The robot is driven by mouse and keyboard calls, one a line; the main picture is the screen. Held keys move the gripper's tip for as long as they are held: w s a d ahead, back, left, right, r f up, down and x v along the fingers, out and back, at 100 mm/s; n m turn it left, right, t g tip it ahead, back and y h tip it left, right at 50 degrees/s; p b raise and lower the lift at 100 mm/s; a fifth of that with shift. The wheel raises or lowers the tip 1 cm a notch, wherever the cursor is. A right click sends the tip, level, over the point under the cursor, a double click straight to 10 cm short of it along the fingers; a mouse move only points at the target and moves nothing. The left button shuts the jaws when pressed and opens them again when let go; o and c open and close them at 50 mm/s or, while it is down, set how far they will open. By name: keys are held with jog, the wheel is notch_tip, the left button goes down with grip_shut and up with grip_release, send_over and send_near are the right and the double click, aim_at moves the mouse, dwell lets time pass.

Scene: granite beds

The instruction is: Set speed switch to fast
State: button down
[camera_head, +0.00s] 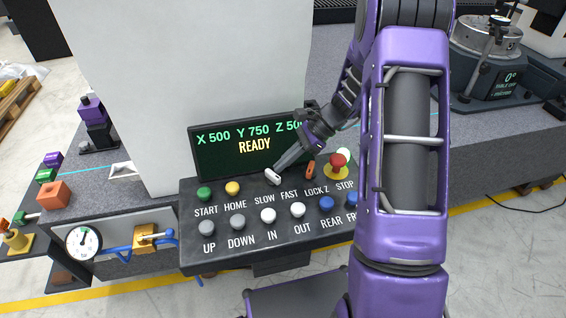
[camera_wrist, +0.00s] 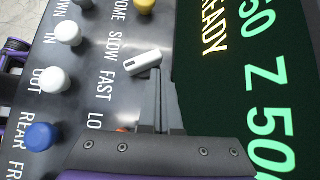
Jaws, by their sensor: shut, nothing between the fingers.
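The speed switch (camera_head: 272,177) is a small white lever on the dark control panel, above the SLOW and FAST labels. In the wrist view the switch (camera_wrist: 143,63) lies between the SLOW (camera_wrist: 113,45) and FAST (camera_wrist: 105,86) labels, with its near end closer to SLOW. My gripper (camera_head: 280,170) is shut and empty, its tips right at the switch on the FAST side. In the wrist view the gripper (camera_wrist: 157,75) tips end at the lever's edge; I cannot tell whether they touch it. The tips partly hide the lever's base in the head view.
The READY display (camera_head: 250,147) stands close behind the switch. An orange LOCK Z lever (camera_head: 310,168) and a red STOP button (camera_head: 338,160) lie to the right. START (camera_head: 204,194) and HOME (camera_head: 232,188) buttons are left, with a row of several buttons in front.

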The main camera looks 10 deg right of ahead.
jog(key=shift+s, duration=0.1)
jog(key=shift+s+a, duration=0.25)
jog(key=shift+s, duration=0.5)
